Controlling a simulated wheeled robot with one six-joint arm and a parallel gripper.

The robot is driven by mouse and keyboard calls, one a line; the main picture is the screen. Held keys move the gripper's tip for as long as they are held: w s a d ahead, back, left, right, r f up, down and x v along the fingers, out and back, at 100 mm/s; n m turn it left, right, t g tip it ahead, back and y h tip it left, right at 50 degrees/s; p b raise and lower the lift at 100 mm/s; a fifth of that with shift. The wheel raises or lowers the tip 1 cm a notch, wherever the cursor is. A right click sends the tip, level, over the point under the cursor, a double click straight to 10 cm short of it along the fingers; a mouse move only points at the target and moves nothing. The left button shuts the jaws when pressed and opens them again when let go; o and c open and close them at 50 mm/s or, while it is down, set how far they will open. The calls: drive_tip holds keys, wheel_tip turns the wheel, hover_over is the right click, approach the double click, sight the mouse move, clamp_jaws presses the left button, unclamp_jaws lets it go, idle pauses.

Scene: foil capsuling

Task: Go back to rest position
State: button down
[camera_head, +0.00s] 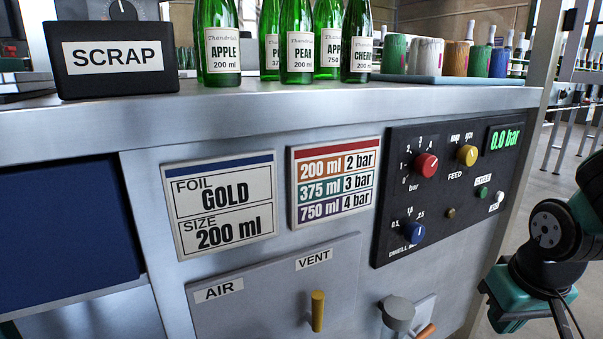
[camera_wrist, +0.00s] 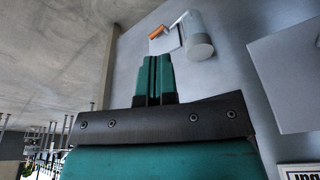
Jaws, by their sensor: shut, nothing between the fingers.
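My gripper shows in the wrist view (camera_wrist: 154,78) with its two teal fingers pressed together and nothing between them. It points toward the grey metal front of the bench, near a grey round knob (camera_wrist: 199,46) and an orange-tipped lever (camera_wrist: 158,32). The fingers look apart from both. In the head view, part of my arm (camera_head: 545,245) shows at the right edge, beside the bench. The fingertips are hard to make out there.
The bench front carries a dark control panel (camera_head: 446,190) reading 0.0 bar, a FOIL GOLD card (camera_head: 220,205), a pressure chart (camera_head: 335,182) and a yellow AIR/VENT lever (camera_head: 318,311). Green bottles (camera_head: 298,45) and a SCRAP bin (camera_head: 117,58) stand on top. Floor right of the bench is open.

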drive_tip(key=s+a+r+n+g+y+p, duration=0.1)
drive_tip(key=s+a+r+n+y, duration=0.1)
drive_tip(key=s+a+r+n, duration=0.35)
drive_tip(key=s+a+r+n+g+y, duration=0.2)
drive_tip(key=s+a+r, duration=0.3)
drive_tip(key=a, duration=0.4)
wheel_tip(320, 180, up, 35)
drive_tip(key=s+p, duration=0.1)
drive_tip(key=p, duration=3.5)
drive_tip(key=shift+f+m, duration=0.2)
drive_tip(key=shift+m, duration=0.15)
